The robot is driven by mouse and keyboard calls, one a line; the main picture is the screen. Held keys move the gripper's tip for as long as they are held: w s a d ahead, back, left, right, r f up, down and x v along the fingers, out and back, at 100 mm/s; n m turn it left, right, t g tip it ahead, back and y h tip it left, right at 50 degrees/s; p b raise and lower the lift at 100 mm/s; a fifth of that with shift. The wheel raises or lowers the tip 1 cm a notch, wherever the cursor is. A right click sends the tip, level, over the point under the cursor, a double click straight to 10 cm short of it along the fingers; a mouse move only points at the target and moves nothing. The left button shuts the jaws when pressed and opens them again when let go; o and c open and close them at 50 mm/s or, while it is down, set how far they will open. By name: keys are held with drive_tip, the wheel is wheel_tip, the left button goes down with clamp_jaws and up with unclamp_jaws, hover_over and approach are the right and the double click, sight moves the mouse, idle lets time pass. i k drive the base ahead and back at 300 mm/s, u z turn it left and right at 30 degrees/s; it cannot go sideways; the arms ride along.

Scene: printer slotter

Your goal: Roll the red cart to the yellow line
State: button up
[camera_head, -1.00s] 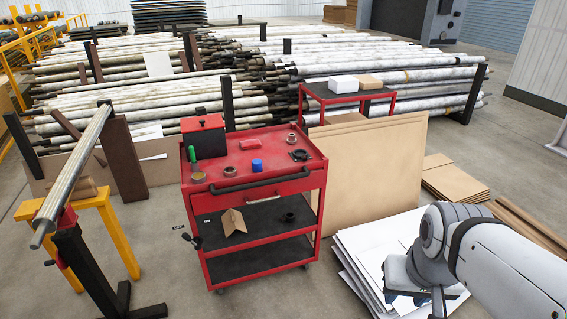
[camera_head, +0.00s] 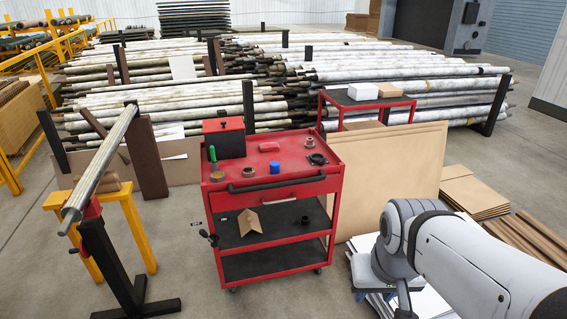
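A red cart (camera_head: 305,187) stands in the middle, upright on casters, with a dark handle (camera_head: 277,182) along its front edge. Its top carries a red-and-black box (camera_head: 224,138), a green-handled tool, a blue cap and several small parts. Its lower shelf holds a folded brown piece (camera_head: 249,221). A second red cart (camera_head: 325,119) with boxes on top stands behind it, partly hidden by a brown panel. No yellow line shows on the floor. My gripper (camera_head: 403,303) is at the bottom right, apart from the front cart, with its fingertips cut off or unclear.
A yellow stand (camera_head: 137,232) and a black-footed stand (camera_head: 111,262) support a long roll on the left. Large brown panels (camera_head: 397,180) lean right of the cart. White sheets and flat cardboard (camera_head: 475,190) lie on the floor there. Stacked rolls fill the back.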

sight(285, 247)
drive_tip(key=z, duration=0.05)
drive_tip(key=i, duration=1)
drive_tip(key=u, duration=0.05)
